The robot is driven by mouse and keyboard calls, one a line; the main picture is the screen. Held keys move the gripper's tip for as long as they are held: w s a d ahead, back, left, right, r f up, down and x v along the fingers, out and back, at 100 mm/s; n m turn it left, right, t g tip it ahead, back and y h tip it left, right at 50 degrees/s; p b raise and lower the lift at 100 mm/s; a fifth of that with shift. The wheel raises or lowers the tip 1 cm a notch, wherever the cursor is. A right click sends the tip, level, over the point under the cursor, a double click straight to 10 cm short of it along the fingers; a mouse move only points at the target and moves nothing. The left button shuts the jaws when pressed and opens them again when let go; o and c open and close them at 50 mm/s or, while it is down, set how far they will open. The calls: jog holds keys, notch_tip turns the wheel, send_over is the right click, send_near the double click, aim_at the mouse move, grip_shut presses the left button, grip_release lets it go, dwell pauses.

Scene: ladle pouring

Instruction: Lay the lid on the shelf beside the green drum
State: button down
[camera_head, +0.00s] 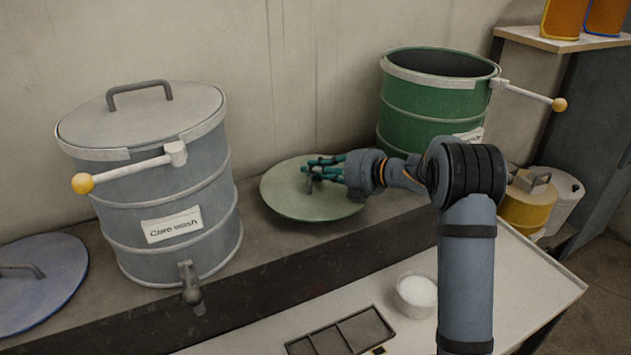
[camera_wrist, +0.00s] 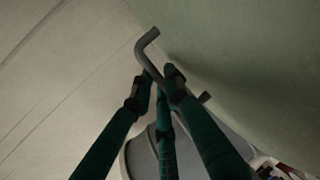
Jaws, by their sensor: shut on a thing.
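The green lid (camera_head: 300,205) is at shelf level between the grey drum and the green drum (camera_head: 428,125); I cannot tell whether it rests fully on the shelf. My gripper (camera_head: 312,170) is shut on the lid's dark bar handle. In the wrist view, my gripper's fingers (camera_wrist: 160,82) close around the bent grey handle (camera_wrist: 147,42), with the lid's pale green face (camera_wrist: 245,65) filling the right side. The green drum is open at the top. The shelf (camera_head: 262,248) runs along the wall under the drums.
A grey drum (camera_head: 172,225) labelled "Core wash" stands left, with its lid on and a tap in front. A blue-grey lid (camera_head: 45,295) lies at far left.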

jog(key=shift+w+f, duration=0.1)
jog(key=shift+f, duration=1.05)
jog(key=shift+f, duration=0.1)
jog(key=c, duration=1.7)
grip_release()
jog(key=shift+d, duration=0.25)
jog(key=v, duration=1.1)
jog(key=shift+s+d+r, duration=0.2)
jog(key=shift+s+r, duration=0.1)
